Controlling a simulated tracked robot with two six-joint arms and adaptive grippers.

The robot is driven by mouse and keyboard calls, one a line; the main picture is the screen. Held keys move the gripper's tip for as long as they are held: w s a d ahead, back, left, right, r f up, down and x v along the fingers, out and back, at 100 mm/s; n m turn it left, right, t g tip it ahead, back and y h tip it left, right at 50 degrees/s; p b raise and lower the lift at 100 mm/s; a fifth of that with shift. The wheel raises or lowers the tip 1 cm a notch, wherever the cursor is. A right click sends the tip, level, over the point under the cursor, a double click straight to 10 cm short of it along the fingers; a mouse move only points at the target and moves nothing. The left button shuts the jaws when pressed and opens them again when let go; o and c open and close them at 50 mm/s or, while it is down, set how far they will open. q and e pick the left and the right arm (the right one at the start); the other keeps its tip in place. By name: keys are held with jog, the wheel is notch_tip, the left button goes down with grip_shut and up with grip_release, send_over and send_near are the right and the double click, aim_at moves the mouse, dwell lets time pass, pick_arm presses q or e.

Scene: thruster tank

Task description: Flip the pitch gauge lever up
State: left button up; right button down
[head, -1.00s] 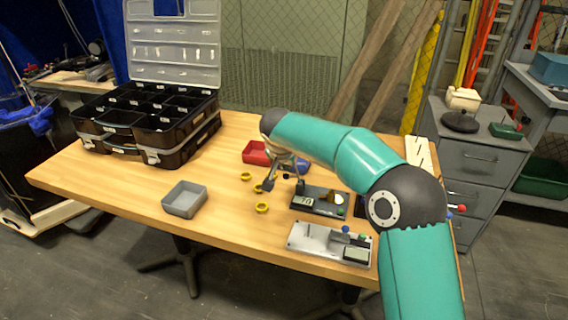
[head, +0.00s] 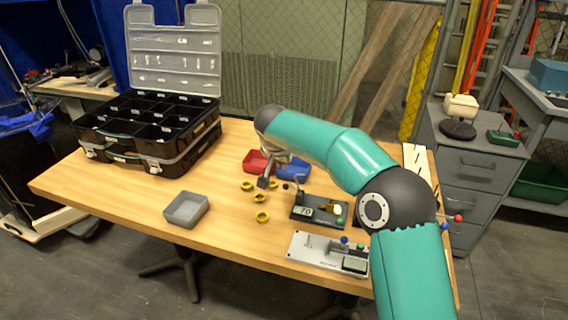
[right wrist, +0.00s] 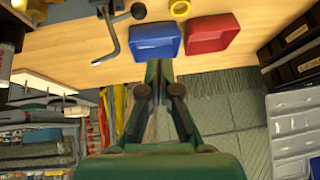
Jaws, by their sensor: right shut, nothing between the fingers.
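The gauge with a black base (head: 318,210), a small display, a yellow part and a green button sits on the right half of the table. A thin lever rod (head: 300,188) with a dark knob stands at its back left; the bent rod and dark ball knob also show at the top of the right wrist view (right wrist: 112,35). I cannot tell whether the lever counts as up or down. My right gripper (head: 264,182) is shut and empty, above the table just left of the lever and apart from it. Its closed fingers show in the right wrist view (right wrist: 160,72).
A grey-base device (head: 312,256) with a blue knob lies in front of the gauge. A red tray (head: 254,162) and blue tray (head: 296,172) are behind. Several yellow rings (head: 262,217), a grey tray (head: 172,220) and an open black organizer (head: 130,160) lie leftward. The table's front left is clear.

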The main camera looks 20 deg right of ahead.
pick_arm(q)
jog(key=shift+a+r, duration=0.1)
jog(key=shift+r, duration=0.6)
pick_arm(e)
jog(key=s+a+r, duration=0.1)
jog(key=a+r, duration=0.5)
jog(key=r, duration=0.2)
jog(key=shift+s+a+r, duration=0.15)
jog(key=shift+a+r, duration=0.1)
jog(key=shift+a, duration=0.1)
